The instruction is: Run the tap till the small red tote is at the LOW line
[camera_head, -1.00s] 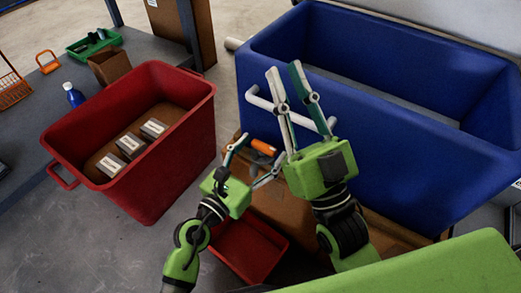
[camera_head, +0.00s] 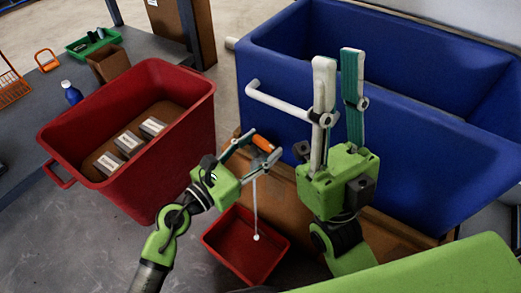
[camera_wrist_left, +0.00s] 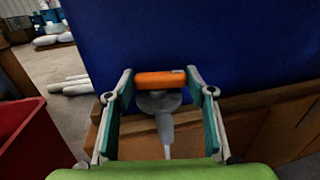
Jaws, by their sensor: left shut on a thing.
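The small red tote (camera_head: 222,243) sits on the floor below the blue tank's front. A thin white stream (camera_head: 255,205) falls from the tap (camera_wrist_left: 163,122) into it. I cannot make out its LOW line or its water level. The tap's orange handle (camera_head: 263,144) also shows in the left wrist view (camera_wrist_left: 160,79). My left gripper (camera_head: 266,150) is shut on this handle, with one finger at each end in the wrist view (camera_wrist_left: 160,82). My right gripper (camera_head: 338,55) is raised in front of the blue tank, empty, its upright fingers slightly apart.
The big blue tank (camera_head: 420,150) fills the right, with a white rail (camera_head: 278,103) on its front. A large red tote (camera_head: 180,150) with several labelled blocks stands left. A grey bench (camera_head: 40,120) holds a blue bottle (camera_head: 72,94) and a green tray (camera_head: 95,42).

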